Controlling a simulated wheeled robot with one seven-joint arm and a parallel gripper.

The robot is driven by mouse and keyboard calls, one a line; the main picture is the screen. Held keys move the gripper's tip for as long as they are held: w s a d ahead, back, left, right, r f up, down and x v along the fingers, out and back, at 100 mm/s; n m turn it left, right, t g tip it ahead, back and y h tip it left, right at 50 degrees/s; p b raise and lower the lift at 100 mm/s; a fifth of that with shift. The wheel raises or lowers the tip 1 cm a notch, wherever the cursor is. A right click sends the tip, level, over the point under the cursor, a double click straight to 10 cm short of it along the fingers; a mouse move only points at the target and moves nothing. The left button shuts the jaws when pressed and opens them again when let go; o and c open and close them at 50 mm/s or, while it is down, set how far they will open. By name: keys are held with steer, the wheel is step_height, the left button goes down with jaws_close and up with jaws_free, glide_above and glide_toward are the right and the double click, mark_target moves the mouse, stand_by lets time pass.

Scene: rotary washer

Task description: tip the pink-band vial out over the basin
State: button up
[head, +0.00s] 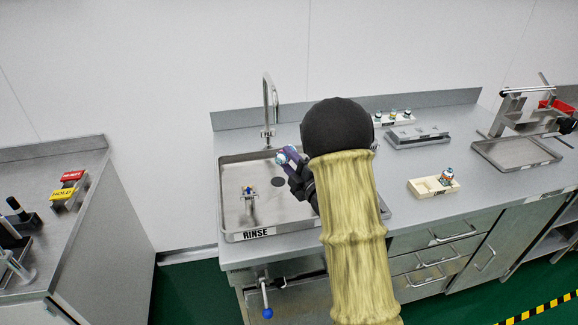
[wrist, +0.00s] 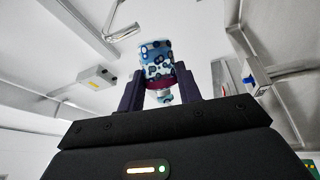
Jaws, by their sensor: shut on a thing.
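My gripper (head: 291,161) is over the right half of the basin (head: 233,222), the steel sink labelled RINSE. In the wrist view, my gripper (wrist: 160,82) is shut on the pink-band vial (wrist: 157,58). The vial has a blue-and-white body with dark spots, a magenta band between the fingers and a pale narrow end toward the palm. In the head view, a small pale-blue end of the vial (head: 282,158) shows beside the purple fingers, apart from the basin floor. My forearm hides the basin's right part. I cannot tell the vial's exact tilt or whether anything leaves it.
A tall faucet (head: 268,105) stands behind the basin, and a small fixture (head: 249,191) stands inside it. A cream rack (head: 432,187) with a vial, a grey tray (head: 418,136) and a back rack (head: 394,118) are to the right.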

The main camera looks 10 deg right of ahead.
steer(key=shift+w+d+f+n+t+y+b, duration=0.15)
steer(key=shift+n+y+b, duration=0.3)
steer(key=shift+n+b, duration=0.95)
steer(key=shift+s+a+f+n+t+y+b, duration=0.1)
steer(key=shift+n+y+b, duration=0.45)
steer(key=shift+b, duration=1.8)
steer(key=shift+w+d+f+n+t+y+b, duration=0.15)
steer(key=shift+n+y+b, duration=0.25)
steer(key=shift+n+b, duration=1)
steer(key=n+y+b, duration=0.1)
steer(key=n+b, duration=0.1)
steer(key=b, duration=0.4)
steer(key=shift+n+y+b, duration=0.25)
steer(key=shift+y+b, duration=0.05)
steer(key=shift+b, duration=0.05)
steer(key=shift+r+n+b, duration=0.1)
steer(key=shift+n+b, duration=0.5)
steer(key=shift+b, duration=0.1)
